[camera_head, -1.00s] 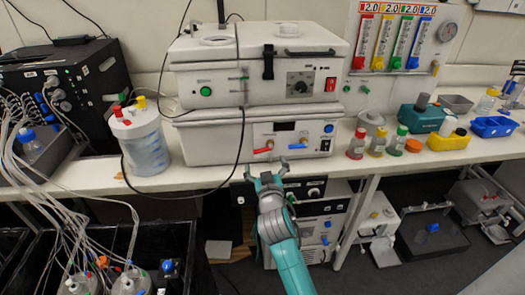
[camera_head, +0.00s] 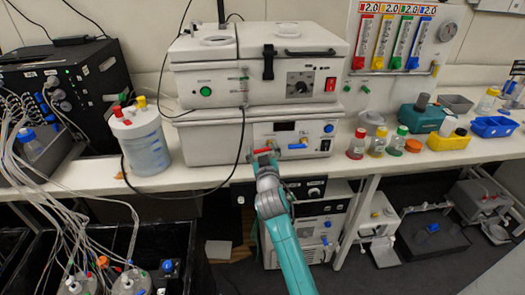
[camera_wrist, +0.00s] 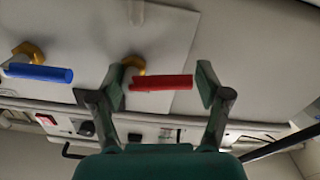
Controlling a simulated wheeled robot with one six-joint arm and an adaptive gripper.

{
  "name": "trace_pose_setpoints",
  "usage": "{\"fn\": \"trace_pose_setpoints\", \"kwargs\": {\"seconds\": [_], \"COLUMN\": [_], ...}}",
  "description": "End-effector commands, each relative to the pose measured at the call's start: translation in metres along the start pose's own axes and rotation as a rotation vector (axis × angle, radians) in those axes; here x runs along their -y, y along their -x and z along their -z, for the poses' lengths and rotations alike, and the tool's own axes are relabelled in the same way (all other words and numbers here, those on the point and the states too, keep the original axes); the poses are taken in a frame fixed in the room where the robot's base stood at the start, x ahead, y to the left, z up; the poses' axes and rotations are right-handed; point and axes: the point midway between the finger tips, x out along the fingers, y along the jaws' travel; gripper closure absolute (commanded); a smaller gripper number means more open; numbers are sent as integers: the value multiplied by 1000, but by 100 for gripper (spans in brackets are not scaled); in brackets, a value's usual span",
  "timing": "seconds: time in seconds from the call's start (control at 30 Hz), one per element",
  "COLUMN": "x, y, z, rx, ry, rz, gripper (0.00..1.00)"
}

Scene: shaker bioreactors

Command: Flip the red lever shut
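The red lever (camera_head: 262,151) is on the front of the lower white shaker unit (camera_head: 205,143). In the wrist view the red lever (camera_wrist: 165,82) lies sideways, reaching right from a brass-coloured fitting (camera_wrist: 132,63). My gripper (camera_wrist: 150,95) is open, with one finger near each end of the lever and gaps visible around it. In the head view my gripper (camera_head: 264,159) is right at the lever and partly covers it. The blue lever (camera_head: 297,146) is just right of it and also lies sideways; it shows at left in the wrist view (camera_wrist: 38,72).
A second white unit (camera_head: 205,78) is stacked on top. A black cable (camera_head: 241,140) hangs down left of the red lever. A capped jar (camera_head: 142,140) stands left, and small bottles (camera_head: 356,144) stand right on the white bench (camera_head: 200,178).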

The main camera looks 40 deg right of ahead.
Motion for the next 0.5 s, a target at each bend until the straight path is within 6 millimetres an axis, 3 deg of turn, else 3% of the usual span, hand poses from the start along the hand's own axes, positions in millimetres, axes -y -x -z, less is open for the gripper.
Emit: {"fn": "trace_pose_setpoints", "kwargs": {"seconds": [0.23,0.5], "x": [1,0], "y": [0,0], "z": [1,6], "rx": [0,0], "ry": [-19,-189], "rz": [1,1], "gripper": [59,59]}}
